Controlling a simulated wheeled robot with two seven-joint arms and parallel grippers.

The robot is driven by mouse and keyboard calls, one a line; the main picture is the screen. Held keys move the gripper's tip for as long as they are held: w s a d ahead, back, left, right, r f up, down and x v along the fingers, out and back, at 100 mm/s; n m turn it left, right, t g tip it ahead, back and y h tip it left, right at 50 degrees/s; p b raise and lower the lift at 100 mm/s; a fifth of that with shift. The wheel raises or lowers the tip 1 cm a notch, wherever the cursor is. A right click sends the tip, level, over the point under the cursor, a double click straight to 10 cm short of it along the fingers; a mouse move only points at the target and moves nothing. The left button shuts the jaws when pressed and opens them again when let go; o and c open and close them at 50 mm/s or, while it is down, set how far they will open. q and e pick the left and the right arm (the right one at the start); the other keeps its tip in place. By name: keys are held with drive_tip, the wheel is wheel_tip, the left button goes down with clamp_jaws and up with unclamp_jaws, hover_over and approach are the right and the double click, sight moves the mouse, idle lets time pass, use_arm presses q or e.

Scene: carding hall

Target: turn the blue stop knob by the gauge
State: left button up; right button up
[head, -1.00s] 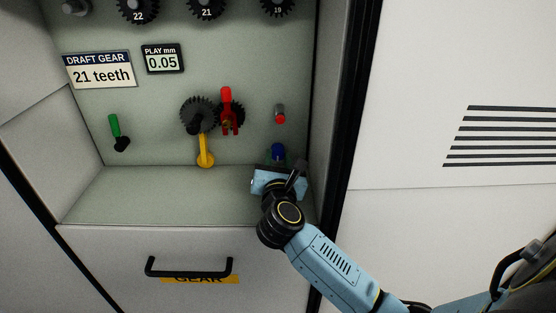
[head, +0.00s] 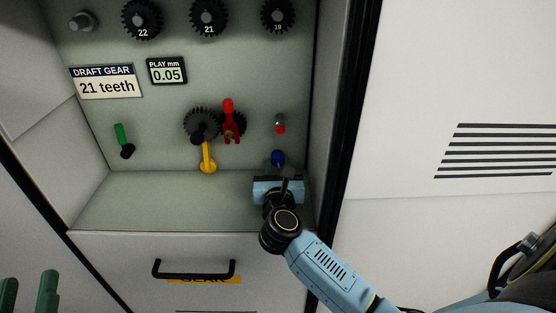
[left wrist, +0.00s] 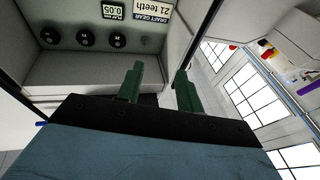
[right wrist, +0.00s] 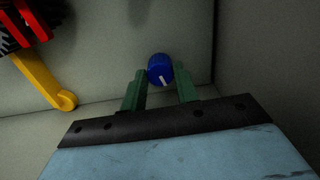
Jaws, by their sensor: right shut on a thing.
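The blue stop knob (head: 278,157) sticks out of the lower right of the recess's back wall. In the right wrist view the knob (right wrist: 159,69) has a white mark pointing down and slightly right. My right gripper (right wrist: 161,78) has its green fingers on either side of it, shut on it. In the head view the right gripper's body (head: 279,189) hides most of the fingers. My left gripper (head: 28,288) shows only as green fingertips at the bottom left. In the left wrist view its fingers (left wrist: 159,82) are apart with nothing between them.
A small red-tipped pin (head: 280,124) is above the knob. A yellow lever (head: 208,158), meshed dark gears (head: 199,125), a red lever (head: 229,118) and a green lever (head: 122,138) are to the left. The play gauge (head: 167,71) reads 0.05. The recess's side wall (head: 328,130) is close on the right.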

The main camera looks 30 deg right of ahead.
drive_tip(key=shift+n+p, duration=0.4)
drive_tip(key=shift+p, duration=0.15)
use_arm(q)
wheel_tip(320, 180, down, 11)
drive_tip(key=s+a+g+y+p, duration=0.2)
drive_tip(key=a+g+y, duration=0.1)
drive_tip(key=g, duration=0.5)
use_arm(e)
drive_tip(key=shift+n, duration=0.6)
drive_tip(key=shift+n+p, duration=0.95)
drive_tip(key=shift+n, duration=0.05)
use_arm(q)
drive_tip(key=s+a+f+n+g+y, duration=0.1)
drive_tip(key=s+a+f+g+y, duration=0.1)
drive_tip(key=s+a+f+g, duration=0.2)
drive_tip(key=shift+s+f+g, duration=1.6)
drive_tip(key=shift+s, duration=0.85)
use_arm(e)
drive_tip(key=shift+f, duration=0.1)
drive_tip(key=shift+a, duration=0.1)
drive_tip(key=o, duration=1)
